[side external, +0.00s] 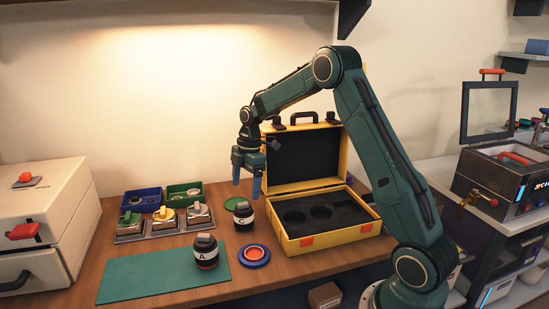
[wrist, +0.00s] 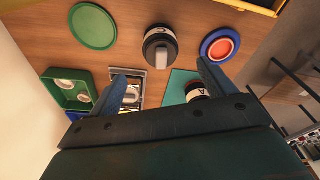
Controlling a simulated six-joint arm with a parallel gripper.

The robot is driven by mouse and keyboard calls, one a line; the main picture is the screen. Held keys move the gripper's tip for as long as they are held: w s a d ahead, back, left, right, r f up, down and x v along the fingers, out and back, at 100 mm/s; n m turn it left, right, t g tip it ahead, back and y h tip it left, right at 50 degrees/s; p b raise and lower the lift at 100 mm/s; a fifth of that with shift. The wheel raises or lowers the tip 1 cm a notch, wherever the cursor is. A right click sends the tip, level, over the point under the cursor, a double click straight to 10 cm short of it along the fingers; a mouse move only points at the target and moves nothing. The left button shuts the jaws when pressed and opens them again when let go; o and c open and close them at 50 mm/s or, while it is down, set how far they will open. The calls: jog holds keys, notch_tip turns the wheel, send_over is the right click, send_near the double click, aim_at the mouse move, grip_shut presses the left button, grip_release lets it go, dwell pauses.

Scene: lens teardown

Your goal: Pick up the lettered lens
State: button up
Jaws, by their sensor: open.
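A black lens with a white band marked A (side external: 206,254) stands upright on the teal mat (side external: 130,284). It also shows in the wrist view (wrist: 196,92), partly hidden by a finger. A second black lens with a white band (side external: 243,214) stands on the bare wood nearer the case. In the wrist view this second lens (wrist: 159,48) is beyond the fingertips and bears a letter that I cannot read surely. My gripper (side external: 247,187) is open, empty and pointing down, above the table near the second lens and apart from both lenses.
An open yellow case (side external: 330,243) with a foam insert stands right of the lenses. A blue and red disc (side external: 254,255) and a green disc (side external: 235,203) lie nearby. Blue (side external: 141,201) and green (side external: 184,194) bins and a grey tray (side external: 130,238) stand left. A white drawer box (side external: 45,225) is far left.

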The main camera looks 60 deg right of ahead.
aim_at(244, 207)
jog(key=shift+w+a+f, duration=0.1)
jog(key=shift+a+f, duration=0.1)
jog(key=shift+f, duration=1)
jog(key=shift+a+f, duration=0.15)
jog(key=shift+f, duration=1.05)
jog(key=shift+w+a+f, duration=0.1)
jog(key=shift+a+f, duration=0.05)
jog(key=shift+f, duration=1.15)
jog(key=shift+a+f, duration=0.15)
jog(key=shift+f, duration=1.1)
jog(key=shift+r, duration=0.1)
jog(key=c, duration=1.1)
